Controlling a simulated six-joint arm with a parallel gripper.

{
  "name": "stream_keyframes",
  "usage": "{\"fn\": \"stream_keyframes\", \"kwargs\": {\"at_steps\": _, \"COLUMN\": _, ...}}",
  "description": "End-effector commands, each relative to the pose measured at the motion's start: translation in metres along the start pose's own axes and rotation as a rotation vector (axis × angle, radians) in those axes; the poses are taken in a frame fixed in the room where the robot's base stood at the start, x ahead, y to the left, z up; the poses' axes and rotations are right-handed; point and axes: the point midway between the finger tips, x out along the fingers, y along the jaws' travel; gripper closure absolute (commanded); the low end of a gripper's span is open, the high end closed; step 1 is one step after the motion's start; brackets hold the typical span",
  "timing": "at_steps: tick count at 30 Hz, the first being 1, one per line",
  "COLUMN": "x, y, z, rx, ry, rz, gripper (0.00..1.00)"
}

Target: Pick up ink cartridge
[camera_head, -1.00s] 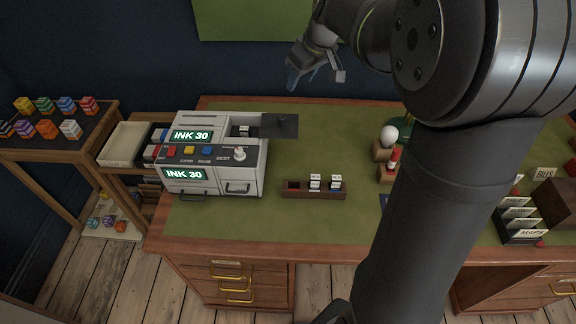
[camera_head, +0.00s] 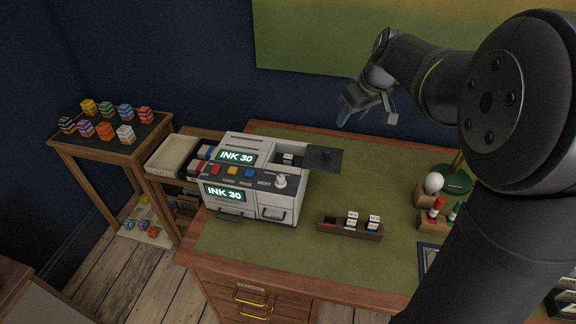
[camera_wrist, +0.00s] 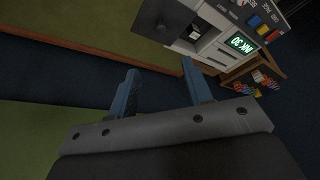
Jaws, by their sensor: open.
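A small white-topped ink cartridge (camera_head: 288,158) sits in the open top compartment of the grey printer-like machine (camera_head: 262,212), whose displays read INK 30. Two more white-and-dark cartridges (camera_head: 352,221) (camera_head: 373,223) stand upright in a brown slotted tray (camera_head: 336,231) on the green desktop; its left slot shows red and holds no cartridge. My gripper (camera_head: 348,112) is open and empty, raised above the back of the desk, beyond the machine's dark lid (camera_head: 324,158). In the wrist view my gripper (camera_wrist: 160,66) shows two blue fingers apart, with the machine's compartment and cartridge (camera_wrist: 195,34) ahead.
A side table (camera_head: 75,146) at left bears several coloured blocks. A pale tray (camera_head: 173,156) stands beside the machine. An egg-like white object (camera_head: 433,182) and small red and green items stand at the desk's right. Green desktop between tray and lid is clear.

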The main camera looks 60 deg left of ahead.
Motion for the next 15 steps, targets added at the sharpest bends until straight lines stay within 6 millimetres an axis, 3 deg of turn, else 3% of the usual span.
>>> {"fn": "stream_keyframes", "kwargs": {"at_steps": 7, "x": 0.009, "y": -0.004, "z": -0.013, "rx": -0.064, "ry": -0.029, "rz": -0.014, "gripper": 0.55}}
{"fn": "stream_keyframes", "kwargs": {"at_steps": 15, "x": 0.063, "y": -0.039, "z": -0.082, "rx": -0.446, "ry": -0.205, "rz": -0.092, "gripper": 0.55}}
